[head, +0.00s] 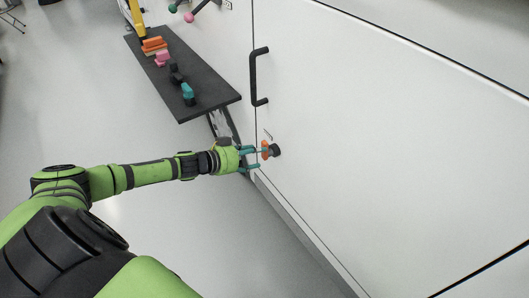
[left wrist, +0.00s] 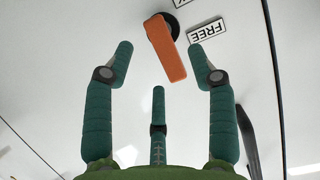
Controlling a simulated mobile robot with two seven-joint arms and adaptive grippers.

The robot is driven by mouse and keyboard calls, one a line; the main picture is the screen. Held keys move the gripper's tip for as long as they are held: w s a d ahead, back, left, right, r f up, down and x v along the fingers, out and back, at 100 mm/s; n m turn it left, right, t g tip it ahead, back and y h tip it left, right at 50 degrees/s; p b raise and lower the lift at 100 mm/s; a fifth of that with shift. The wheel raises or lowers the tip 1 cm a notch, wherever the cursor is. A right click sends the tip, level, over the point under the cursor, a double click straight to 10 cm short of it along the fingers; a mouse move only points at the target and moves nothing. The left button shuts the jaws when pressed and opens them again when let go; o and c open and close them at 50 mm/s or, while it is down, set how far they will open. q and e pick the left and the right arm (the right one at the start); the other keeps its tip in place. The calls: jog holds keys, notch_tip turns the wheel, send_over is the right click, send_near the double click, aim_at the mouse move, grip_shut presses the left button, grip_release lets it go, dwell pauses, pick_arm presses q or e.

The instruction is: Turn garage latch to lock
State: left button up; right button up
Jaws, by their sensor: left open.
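The garage latch (head: 266,150) is an orange lever on a black round base, mounted on a large white panel. In the left wrist view the orange lever (left wrist: 166,48) slants from its black base at the top down and slightly right. A "FREE" label (left wrist: 207,29) is right of the lever; a second label is cut off at the top edge. My left gripper (head: 257,158) is at the latch, with its teal fingers spread. In the wrist view the lever lies between the two side fingers, nearer the right one, with no clear grip on it. My right gripper is not in view.
A black bar handle (head: 254,77) sticks out of the panel above the latch. A dark shelf (head: 205,95) to the left bears several colored objects. A green knob (head: 173,8) and a pink knob (head: 188,17) show at the top. The floor at left is mostly clear.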

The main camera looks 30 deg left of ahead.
aim_at(264, 153)
pick_arm(q)
jog(key=shift+x, duration=1.95)
grip_shut()
